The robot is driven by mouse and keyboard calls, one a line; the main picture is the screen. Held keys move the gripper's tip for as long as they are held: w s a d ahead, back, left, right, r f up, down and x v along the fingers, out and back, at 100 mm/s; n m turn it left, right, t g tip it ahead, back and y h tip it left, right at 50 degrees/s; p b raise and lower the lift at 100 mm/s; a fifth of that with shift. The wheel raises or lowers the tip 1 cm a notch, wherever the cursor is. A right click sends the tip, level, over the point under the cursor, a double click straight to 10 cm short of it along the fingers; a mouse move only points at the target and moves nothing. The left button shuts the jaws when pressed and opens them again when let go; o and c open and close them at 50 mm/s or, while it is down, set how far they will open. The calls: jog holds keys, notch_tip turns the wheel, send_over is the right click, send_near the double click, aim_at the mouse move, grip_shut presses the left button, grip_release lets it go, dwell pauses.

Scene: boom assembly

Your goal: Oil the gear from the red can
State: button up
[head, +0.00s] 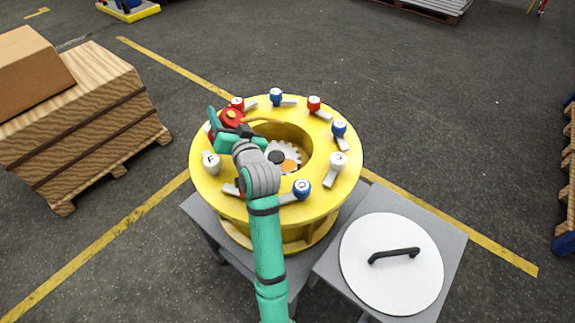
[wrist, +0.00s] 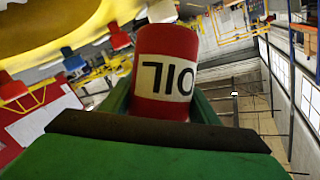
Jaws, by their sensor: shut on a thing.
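A red oil can (head: 231,117) is held in my gripper (head: 226,132) above the left rear part of the yellow ring housing's rim (head: 205,160). In the wrist view the can (wrist: 165,65) fills the middle, with a white band and dark "OIL" lettering that appears upside down. The green fingers are shut on it. A thin brass-coloured spout reaches right from the can over the central opening. The white gear (head: 290,153) sits inside that opening, with a dark spot and an orange spot on it. My arm hides part of the gear and the front of the opening.
Several red, blue and white knobbed clamps, such as a blue one (head: 340,129), stand around the rim. A white round lid (head: 362,245) with a black handle lies on the grey table at right. A wooden crate (head: 85,115) stands at left. Open floor surrounds the tables.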

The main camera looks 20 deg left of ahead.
notch_tip(320, 180, down, 8)
jog(key=w+d+h, duration=0.1)
jog(key=shift+w+f+g+h, duration=0.2)
jog(key=shift+f+g+h, duration=0.1)
jog(key=shift+g, duration=0.1)
jog(key=shift+s+a+r+n, duration=0.1)
jog(key=shift+r+n, duration=0.1)
jog(key=shift+r, duration=0.25)
jog(key=shift+s+a+r+n, duration=0.1)
jog(key=shift+r+n, duration=0.1)
jog(key=shift+r, duration=0.2)
jog(key=shift+a+r+n+h, duration=0.15)
jog(key=shift+r+n+h, duration=0.15)
jog(key=shift+h, duration=0.1)
jog(key=shift+w+d+r+n+h, duration=0.15)
jog(key=shift+r+n+h, duration=0.5)
jog(key=shift+r, duration=0.4)
jog(key=shift+w+d+r+n+h, duration=0.1)
jog(key=shift+r+n+h, duration=0.35)
jog(key=shift+r+n, duration=0.45)
jog(key=shift+w+a+r, duration=0.1)
jog(key=shift+r, duration=0.1)
